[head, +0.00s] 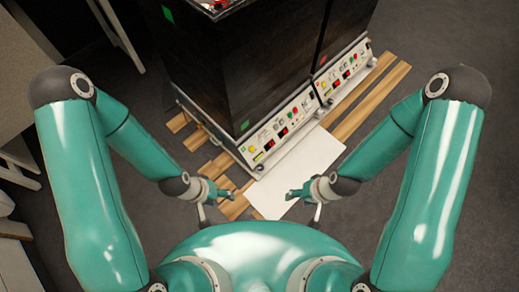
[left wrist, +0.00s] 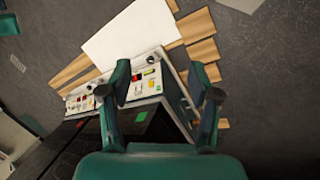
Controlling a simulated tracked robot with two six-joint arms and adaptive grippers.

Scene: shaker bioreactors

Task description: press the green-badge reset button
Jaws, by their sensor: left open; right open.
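Two dark shaker cabinets stand side by side, each with a white control panel along its base. The nearer panel (head: 280,130) carries red displays, a yellow button (head: 250,148) and small controls. I cannot tell which control is the reset button. My left gripper (head: 217,207) is open and empty, in front of the nearer panel and apart from it. My right gripper (head: 304,211) is open and empty, to its right.
The farther panel (head: 343,72) continues to the upper right. A white sheet (head: 297,172) lies in front of the nearer panel, over wooden slats (head: 372,99). A larger green square (head: 168,14) marks the cabinet's side. Grey floor is free at right.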

